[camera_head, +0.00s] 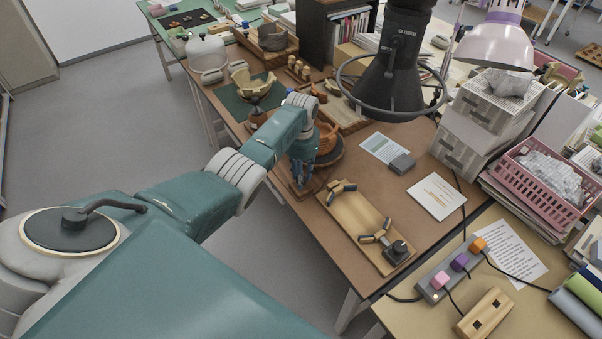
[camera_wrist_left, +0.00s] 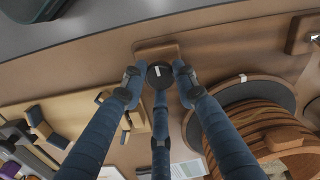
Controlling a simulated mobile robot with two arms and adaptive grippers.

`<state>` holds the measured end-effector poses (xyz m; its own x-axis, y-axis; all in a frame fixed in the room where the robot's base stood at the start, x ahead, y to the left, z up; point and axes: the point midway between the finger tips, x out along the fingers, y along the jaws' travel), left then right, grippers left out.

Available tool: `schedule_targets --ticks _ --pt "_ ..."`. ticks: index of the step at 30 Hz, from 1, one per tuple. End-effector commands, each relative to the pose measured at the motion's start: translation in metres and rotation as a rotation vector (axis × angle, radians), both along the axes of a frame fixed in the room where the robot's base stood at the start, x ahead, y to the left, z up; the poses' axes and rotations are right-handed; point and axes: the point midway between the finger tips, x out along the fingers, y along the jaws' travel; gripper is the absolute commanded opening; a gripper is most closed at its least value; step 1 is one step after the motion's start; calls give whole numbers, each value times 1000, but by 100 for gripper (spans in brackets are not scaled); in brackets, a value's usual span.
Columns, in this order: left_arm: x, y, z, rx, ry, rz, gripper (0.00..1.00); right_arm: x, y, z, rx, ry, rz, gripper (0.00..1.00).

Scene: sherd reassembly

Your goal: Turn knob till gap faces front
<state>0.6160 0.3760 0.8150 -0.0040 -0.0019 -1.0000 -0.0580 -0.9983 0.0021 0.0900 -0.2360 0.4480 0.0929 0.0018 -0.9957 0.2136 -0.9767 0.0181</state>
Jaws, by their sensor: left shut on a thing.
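My left gripper (camera_head: 303,178) reaches down at the table's near edge, just left of the turntable. In the left wrist view its fingers (camera_wrist_left: 157,78) are closed around a round black knob (camera_wrist_left: 157,82) with a small white mark. The knob sits by a brown wooden block (camera_wrist_left: 156,49); in the head view the gripper hides it. A brown, ridged pot (camera_head: 327,138) stands on the dark round turntable (camera_head: 334,160); it also shows in the left wrist view (camera_wrist_left: 250,121), beside the fingers. The turntable's rim carries a white mark. I cannot tell where the pot's gap faces. My right gripper is not in view.
A wooden board (camera_head: 352,215) with dark-tipped curved pieces lies right of the gripper. A big black lamp-like hood (camera_head: 392,75) with a ring hangs behind. A grey block (camera_head: 402,164) and paper sheets (camera_head: 437,196) lie farther right. Bare tabletop lies between them.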

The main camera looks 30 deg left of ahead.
Motion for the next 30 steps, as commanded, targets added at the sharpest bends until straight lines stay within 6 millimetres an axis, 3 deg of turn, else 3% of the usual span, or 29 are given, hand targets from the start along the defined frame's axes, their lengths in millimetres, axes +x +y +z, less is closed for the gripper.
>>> schedule_targets --ticks 1,30 --pt "7 -2 7 -2 -19 32 3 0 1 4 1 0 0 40" --pt "7 3 7 -1 -20 698 3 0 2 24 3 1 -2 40"
